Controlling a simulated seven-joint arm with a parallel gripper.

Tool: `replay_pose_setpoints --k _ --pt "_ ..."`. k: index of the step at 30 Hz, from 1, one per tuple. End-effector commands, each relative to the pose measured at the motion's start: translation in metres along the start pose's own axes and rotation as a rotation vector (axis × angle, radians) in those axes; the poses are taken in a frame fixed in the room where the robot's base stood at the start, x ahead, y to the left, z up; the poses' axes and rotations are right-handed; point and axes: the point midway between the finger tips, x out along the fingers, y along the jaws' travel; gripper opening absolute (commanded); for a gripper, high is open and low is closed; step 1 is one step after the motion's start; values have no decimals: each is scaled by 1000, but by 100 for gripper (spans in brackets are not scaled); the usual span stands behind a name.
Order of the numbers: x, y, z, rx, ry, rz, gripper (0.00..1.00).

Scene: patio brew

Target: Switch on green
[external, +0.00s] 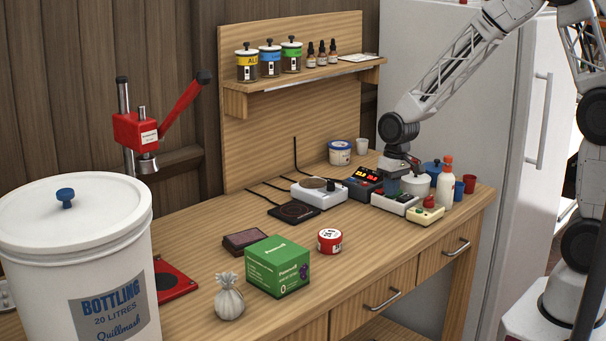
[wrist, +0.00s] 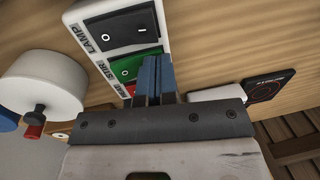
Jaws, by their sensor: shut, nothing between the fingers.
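A white switch strip (external: 395,204) stands on the bench toward the right. In the wrist view the strip (wrist: 74,16) carries a black rocker (wrist: 118,28) beside the word LAMP, a green rocker (wrist: 124,68) beside the word STIR, and a red rocker (wrist: 130,90) mostly hidden. My gripper (wrist: 154,62) is shut and empty, its blue fingertips over the right end of the green rocker. I cannot tell whether they touch it or which way it is tipped. In the external view my gripper (external: 401,178) is above the strip, its tips partly hidden.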

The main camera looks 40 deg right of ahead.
Motion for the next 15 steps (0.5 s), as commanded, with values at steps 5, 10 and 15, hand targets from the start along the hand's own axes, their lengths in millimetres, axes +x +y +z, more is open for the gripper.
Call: replay_pose_setpoints --k 5,10,15 --pt "-1 0 0 0 0 0 0" --pt "-2 1 0 0 0 0 0" --pt "-4 5 0 0 1 0 0"
